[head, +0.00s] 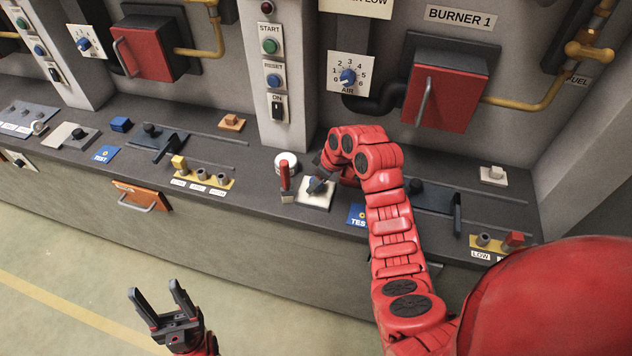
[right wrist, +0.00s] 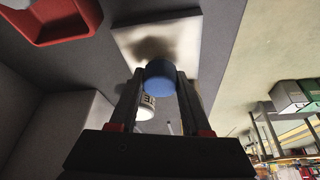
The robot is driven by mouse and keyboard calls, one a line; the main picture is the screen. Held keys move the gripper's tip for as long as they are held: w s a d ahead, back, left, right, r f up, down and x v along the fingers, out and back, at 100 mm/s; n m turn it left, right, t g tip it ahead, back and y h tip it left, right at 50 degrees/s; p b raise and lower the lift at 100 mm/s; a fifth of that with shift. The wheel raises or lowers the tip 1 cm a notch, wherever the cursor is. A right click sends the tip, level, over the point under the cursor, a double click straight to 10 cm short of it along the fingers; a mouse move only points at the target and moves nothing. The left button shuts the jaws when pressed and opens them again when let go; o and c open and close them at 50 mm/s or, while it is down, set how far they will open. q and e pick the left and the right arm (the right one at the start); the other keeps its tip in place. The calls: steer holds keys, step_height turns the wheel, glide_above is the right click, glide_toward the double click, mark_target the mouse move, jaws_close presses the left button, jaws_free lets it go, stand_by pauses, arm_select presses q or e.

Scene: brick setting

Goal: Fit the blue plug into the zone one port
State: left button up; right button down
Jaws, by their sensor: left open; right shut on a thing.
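My right gripper (head: 320,178) is shut on the blue plug (right wrist: 160,75), which shows as a blue cylinder between the fingers in the right wrist view. In the head view the gripper and plug are at a pale square plate (head: 324,203) on the counter. The same plate (right wrist: 190,35) lies past the plug in the right wrist view, with a dark shadow on it. Any hole in it is hidden, and I cannot tell whether the plug touches it. No zone one label is readable. My left gripper (head: 154,288) is open and empty, in front of the counter.
A red-handled lever (head: 285,179) and a white round cap (head: 288,163) stand close left of the plate. A blue TEST card (head: 357,215) lies right of it. A yellow socket strip (head: 203,179) is further left. Red burner doors (head: 440,98) rise behind.

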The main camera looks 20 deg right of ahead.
steer(key=shift+f, duration=0.2)
steer(key=shift+f+b, duration=0.55)
steer(key=shift+r, duration=0.2)
steer(key=shift+r, duration=0.6)
steer(key=shift+f+b, duration=0.1)
steer(key=shift+b, duration=0.25)
stand_by(0.5)
stand_by(0.4)
steer(key=shift+f+b, duration=0.15)
steer(key=shift+b, duration=0.15)
